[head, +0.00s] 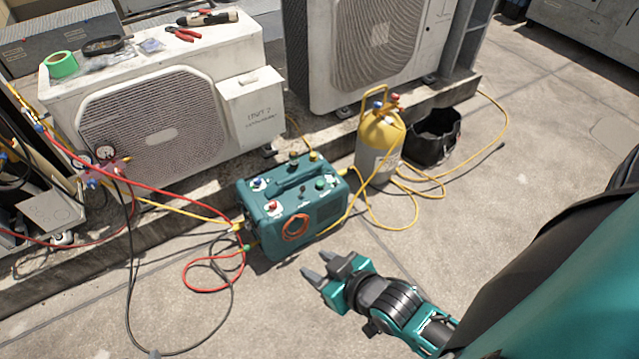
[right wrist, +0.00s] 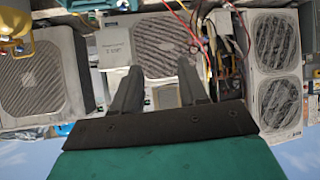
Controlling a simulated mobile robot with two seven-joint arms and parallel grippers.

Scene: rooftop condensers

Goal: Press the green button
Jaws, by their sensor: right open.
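The green button (head: 320,184) is a small round cap on the top right of the teal machine (head: 322,212), which stands on the concrete. A red cap (head: 272,206), a blue cap (head: 257,183) and a yellow cap (head: 314,156) are on the same top. My right gripper (head: 315,264) is open and empty, in front of the machine and lower in the picture, apart from the button. In the right wrist view its two fingers (right wrist: 160,70) are spread, with condenser units behind them; I cannot make out the button there. My left gripper is not in view.
A yellow cylinder (head: 380,147) and a black bucket (head: 433,136) stand right of the machine. Red, yellow and black hoses lie around it. Condenser units (head: 160,130) stand behind on a ledge. Open concrete (head: 540,150) lies to the right.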

